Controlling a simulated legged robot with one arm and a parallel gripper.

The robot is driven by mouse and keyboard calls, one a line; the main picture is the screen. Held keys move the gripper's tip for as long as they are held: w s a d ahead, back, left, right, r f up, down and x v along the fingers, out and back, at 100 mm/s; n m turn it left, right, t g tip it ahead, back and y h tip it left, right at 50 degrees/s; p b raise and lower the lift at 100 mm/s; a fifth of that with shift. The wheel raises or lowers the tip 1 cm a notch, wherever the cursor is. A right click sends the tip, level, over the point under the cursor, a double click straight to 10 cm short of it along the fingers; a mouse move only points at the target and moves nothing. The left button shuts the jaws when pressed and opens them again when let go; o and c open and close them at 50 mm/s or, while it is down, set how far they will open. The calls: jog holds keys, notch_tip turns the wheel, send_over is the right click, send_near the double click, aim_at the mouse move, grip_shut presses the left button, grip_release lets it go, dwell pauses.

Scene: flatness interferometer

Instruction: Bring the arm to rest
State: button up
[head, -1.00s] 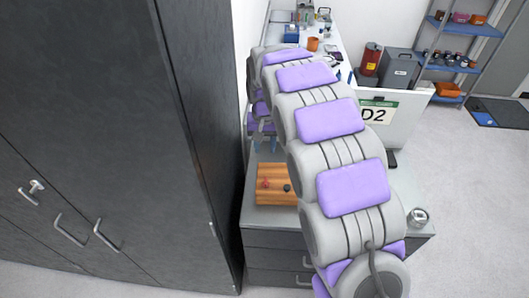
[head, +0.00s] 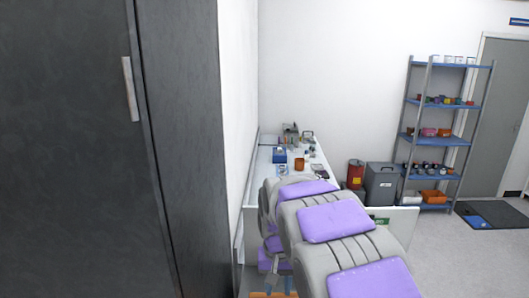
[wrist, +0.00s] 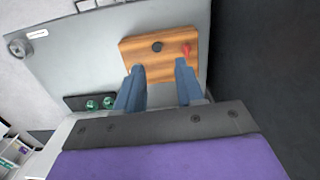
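My arm with purple pads (head: 335,222) reaches forward from the lower right of the head view and bends down at its far end. In the wrist view, my gripper (wrist: 159,66) has two blue fingers set well apart, with nothing between them. It points down over the bench top (wrist: 85,58). The fingertips overlap the near edge of a wooden board (wrist: 150,68) in the picture; I cannot tell the height above it. The board carries a black knob-like piece (wrist: 157,46) and a red piece (wrist: 186,50).
A dark cabinet (head: 70,150) stands close on the left. A black holder (wrist: 75,102) with green round pieces and a round metal item (wrist: 18,47) are on the bench. Behind are a cluttered white bench (head: 265,165), a grey box (head: 381,187) and shelves (head: 436,135).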

jog(key=s+d+b, duration=0.1)
jog(key=s+d, duration=0.2)
jog(key=s, duration=0.8)
jog(key=s+d+f+g+b, duration=0.1)
jog(key=s+d, duration=0.3)
jog(key=s, duration=0.7)
jog(key=s+d+f+b, duration=0.1)
jog(key=s+d, duration=0.3)
jog(key=s, duration=0.8)
jog(key=shift+w+f, duration=0.1)
jog(key=shift+w, duration=0.05)
